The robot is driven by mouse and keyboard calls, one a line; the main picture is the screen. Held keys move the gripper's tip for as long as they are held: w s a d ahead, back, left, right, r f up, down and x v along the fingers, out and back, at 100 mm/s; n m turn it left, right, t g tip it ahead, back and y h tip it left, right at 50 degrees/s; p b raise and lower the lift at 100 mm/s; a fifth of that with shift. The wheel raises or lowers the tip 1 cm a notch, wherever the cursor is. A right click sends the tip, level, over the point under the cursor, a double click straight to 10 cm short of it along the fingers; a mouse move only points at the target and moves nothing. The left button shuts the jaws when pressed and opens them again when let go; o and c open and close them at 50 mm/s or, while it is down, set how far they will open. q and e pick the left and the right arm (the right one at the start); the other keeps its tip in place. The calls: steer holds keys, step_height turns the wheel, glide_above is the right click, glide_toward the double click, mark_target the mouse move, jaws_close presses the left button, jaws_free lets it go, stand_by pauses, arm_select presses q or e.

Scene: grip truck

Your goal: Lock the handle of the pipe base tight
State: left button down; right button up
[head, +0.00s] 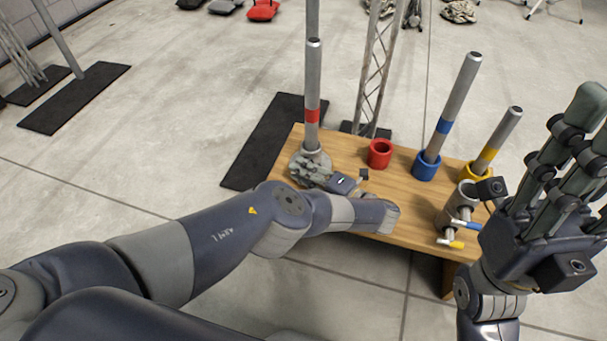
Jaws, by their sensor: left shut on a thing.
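A grey pipe with a red band (312,117) stands upright in a grey pipe base (314,152) at the left end of the wooden table. My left gripper (310,170) is shut at the near side of this base. Its fingers hide the lower part of the base, and no handle shows there. Another grey pipe base (457,206) stands at the table's near right, with a blue-tipped handle (466,225) and a yellow-tipped handle (451,243) sticking out. My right gripper (570,165) is raised at the right, fingers extended, open and empty.
On the wooden table (350,164) stand an empty red ring holder (380,153), a blue holder (426,166) with a tilted blue-banded pipe (452,108), and a yellow holder (473,172) with a tilted yellow-banded pipe (497,140). A metal truss (375,75) rises behind the table.

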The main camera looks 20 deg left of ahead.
arm_select(q)
steer(key=shift+s+f, duration=0.1)
steer(key=shift+f, duration=0.05)
stand_by(0.3)
steer(key=c, duration=1.8)
jaws_free()
steer(key=shift+r, duration=0.2)
